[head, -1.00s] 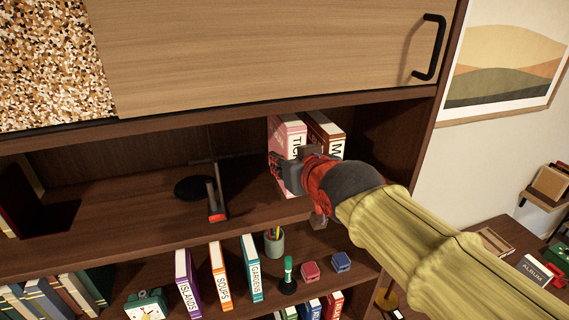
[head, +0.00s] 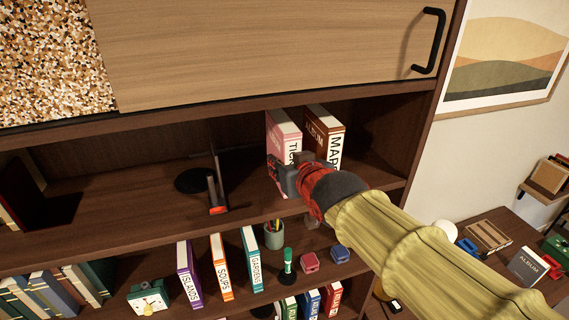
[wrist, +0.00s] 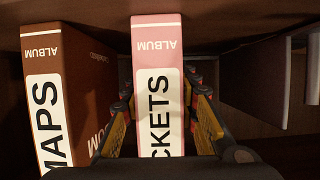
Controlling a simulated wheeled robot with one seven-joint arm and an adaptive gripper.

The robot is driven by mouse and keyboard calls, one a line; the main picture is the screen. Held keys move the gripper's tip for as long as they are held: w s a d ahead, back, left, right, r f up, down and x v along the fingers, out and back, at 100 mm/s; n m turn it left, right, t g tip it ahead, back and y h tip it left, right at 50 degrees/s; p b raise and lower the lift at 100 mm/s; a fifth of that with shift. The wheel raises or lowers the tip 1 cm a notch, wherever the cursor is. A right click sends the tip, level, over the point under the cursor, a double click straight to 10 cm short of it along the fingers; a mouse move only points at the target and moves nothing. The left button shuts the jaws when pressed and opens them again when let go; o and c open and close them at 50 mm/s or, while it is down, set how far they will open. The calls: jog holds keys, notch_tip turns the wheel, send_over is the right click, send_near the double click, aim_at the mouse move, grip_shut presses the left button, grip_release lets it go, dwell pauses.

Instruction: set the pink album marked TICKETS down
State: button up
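The pink album marked TICKETS (head: 284,133) stands upright on the upper open shelf (head: 110,218), spine facing out. In the wrist view its spine (wrist: 157,60) shows ALBUM and part of the TICKETS label. My gripper (head: 290,174) is at the lower part of the spine, with one finger on each side of the album. In the wrist view the fingers (wrist: 163,105) look open around it, with a narrow gap at the right finger.
A brown MAPS album (head: 325,130) stands close to the right, a small gap between. A dark stand with a round base (head: 193,181) is to the left. A cabinet door (head: 270,55) hangs above; several books and small items fill the shelf below.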

jog(key=o, duration=0.4)
jog(key=shift+o, duration=0.2)
jog(key=shift+r, duration=0.15)
jog(key=shift+s+r, duration=0.2)
jog(key=shift+s, duration=0.05)
jog(key=b+v, duration=0.3)
jog(key=v, duration=0.9)
jog(key=s+d+f+m+g+h, duration=0.1)
jog(key=s+d+f+g+h, duration=0.1)
jog(key=s+d+f, duration=0.4)
jog(key=s+d+f+m+g+h, duration=0.1)
jog(key=s+d+f+g, duration=0.4)
jog(key=s+f, duration=0.5)
notch_tip(320, 180, down, 5)
jog(key=shift+s+d+f+m+h, duration=0.1)
jog(key=shift+s+d+m+h, duration=0.4)
jog(key=shift+d, duration=0.7)
jog(key=shift+w, duration=0.15)
